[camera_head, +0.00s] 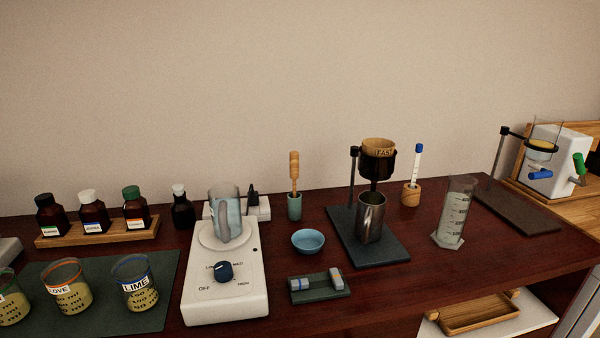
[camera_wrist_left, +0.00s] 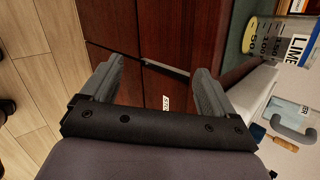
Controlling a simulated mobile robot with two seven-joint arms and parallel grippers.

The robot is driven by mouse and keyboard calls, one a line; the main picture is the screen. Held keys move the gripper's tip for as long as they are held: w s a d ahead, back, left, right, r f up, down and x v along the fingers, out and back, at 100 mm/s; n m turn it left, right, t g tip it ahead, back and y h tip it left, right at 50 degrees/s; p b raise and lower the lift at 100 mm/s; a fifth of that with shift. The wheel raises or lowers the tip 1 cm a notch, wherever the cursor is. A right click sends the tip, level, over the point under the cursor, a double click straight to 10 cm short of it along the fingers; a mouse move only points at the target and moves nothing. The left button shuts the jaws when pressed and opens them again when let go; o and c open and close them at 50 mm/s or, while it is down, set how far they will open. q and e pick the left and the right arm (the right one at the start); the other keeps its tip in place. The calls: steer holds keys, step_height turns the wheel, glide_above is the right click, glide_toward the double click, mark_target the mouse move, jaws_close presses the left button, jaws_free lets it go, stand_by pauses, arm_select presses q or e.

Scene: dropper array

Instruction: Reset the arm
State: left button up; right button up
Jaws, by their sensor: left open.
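My left gripper (camera_wrist_left: 155,85) shows only in the left wrist view. Its two grey fingers are spread apart with nothing between them. It hangs in front of the dark red cabinet front (camera_wrist_left: 110,22), below the bench top. Neither arm shows in the head view, and my right gripper is in no view.
The bench (camera_head: 290,268) carries a white hotplate (camera_head: 225,300) with a glass beaker (camera_head: 226,222), a blue bowl (camera_head: 308,241), a steel cup (camera_head: 370,218) on a black stand, and a measuring cylinder (camera_head: 455,215). Labelled beakers (camera_head: 135,285) stand on a green mat (camera_head: 165,275) at left.

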arm_select(q)
steer(key=s+d+f+n+g+h, duration=0.2)
steer(key=s+n, duration=0.5)
steer(key=n, duration=0.1)
steer(key=s+d+f+n+g+h, duration=0.1)
steer(key=s+f+n+g+h, duration=0.15)
steer(key=s+n, duration=0.4)
steer(key=w+d+f+t+h, duration=0.2)
steer(key=w+f+t, duration=0.4)
steer(key=f, duration=0.3)
steer(key=shift+w+d+t, duration=0.35)
steer(key=shift+d+t, duration=0.2)
steer(key=shift+t, duration=0.1)
